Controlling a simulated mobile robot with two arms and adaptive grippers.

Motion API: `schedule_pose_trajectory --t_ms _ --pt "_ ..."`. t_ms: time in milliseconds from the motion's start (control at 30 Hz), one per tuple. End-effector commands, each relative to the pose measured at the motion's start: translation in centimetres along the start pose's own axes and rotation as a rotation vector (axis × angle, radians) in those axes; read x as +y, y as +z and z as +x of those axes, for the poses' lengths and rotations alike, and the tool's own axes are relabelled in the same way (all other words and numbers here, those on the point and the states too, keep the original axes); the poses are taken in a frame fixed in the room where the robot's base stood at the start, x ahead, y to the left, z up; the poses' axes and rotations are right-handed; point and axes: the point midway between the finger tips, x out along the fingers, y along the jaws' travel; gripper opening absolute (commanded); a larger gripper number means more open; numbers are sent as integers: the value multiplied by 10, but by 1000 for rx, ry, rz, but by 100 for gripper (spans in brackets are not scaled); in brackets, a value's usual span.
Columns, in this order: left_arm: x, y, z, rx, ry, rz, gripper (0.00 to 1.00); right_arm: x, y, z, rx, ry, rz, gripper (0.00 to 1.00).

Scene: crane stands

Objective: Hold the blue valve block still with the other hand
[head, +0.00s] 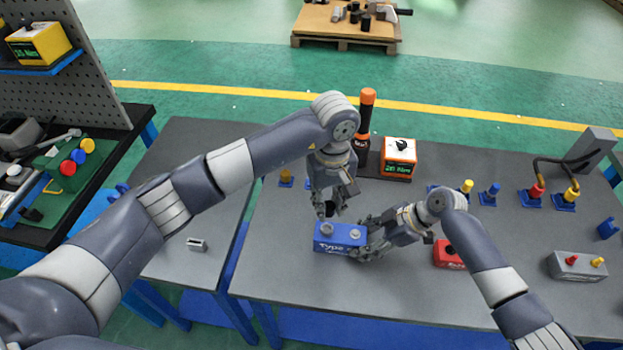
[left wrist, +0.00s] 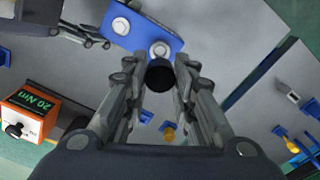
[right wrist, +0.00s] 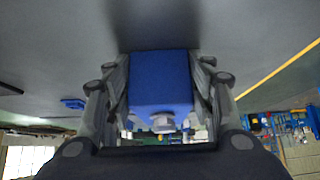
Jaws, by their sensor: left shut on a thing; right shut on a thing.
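The blue valve block (head: 333,243) stands on the grey table with "Type" lettering on its front and two silver round fittings on top. My right gripper (head: 362,248) is shut on the block's right end. In the right wrist view the block (right wrist: 160,80) sits between both fingers. My left gripper (head: 333,207) is above the block's left part and is shut on a small black cylindrical thing (left wrist: 160,74). In the left wrist view the black thing is beside one silver fitting (left wrist: 159,49) of the block; I cannot tell whether they touch.
An orange box with a green display (head: 399,158) and an upright black cylinder with an orange top (head: 364,125) stand behind. The table's front left is clear.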

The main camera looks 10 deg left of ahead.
Motion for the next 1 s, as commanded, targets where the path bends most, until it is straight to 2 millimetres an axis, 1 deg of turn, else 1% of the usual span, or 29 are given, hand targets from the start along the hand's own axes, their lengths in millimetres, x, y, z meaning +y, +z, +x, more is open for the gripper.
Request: schedule_pose_trajectory --t_ms 100,133,167,200,233,567,667,767,1000 --pt "0 0 0 0 0 0 0 -2 2 2 -3 -5 2 17" --pt "0 0 0 0 0 0 0 -2 2 2 -3 -5 2 54" --pt "0 0 0 0 0 0 0 -2 2 2 -4 -5 2 61" --pt "0 0 0 0 0 0 0 -2 2 2 -4 -5 2 70" --pt "0 0 0 0 0 0 0 -2 2 2 -4 -5 2 73" --pt "0 0 0 0 0 0 0 -1 1 0 -2 -2 1 73" --pt "0 0 0 0 0 0 0 0 1 -6 -1 0 1 73" --pt "0 0 0 0 0 0 0 0 1 -20 -2 0 1 73" --pt "0 0 0 0 0 0 0 1 2 -71 -3 1 0 73"
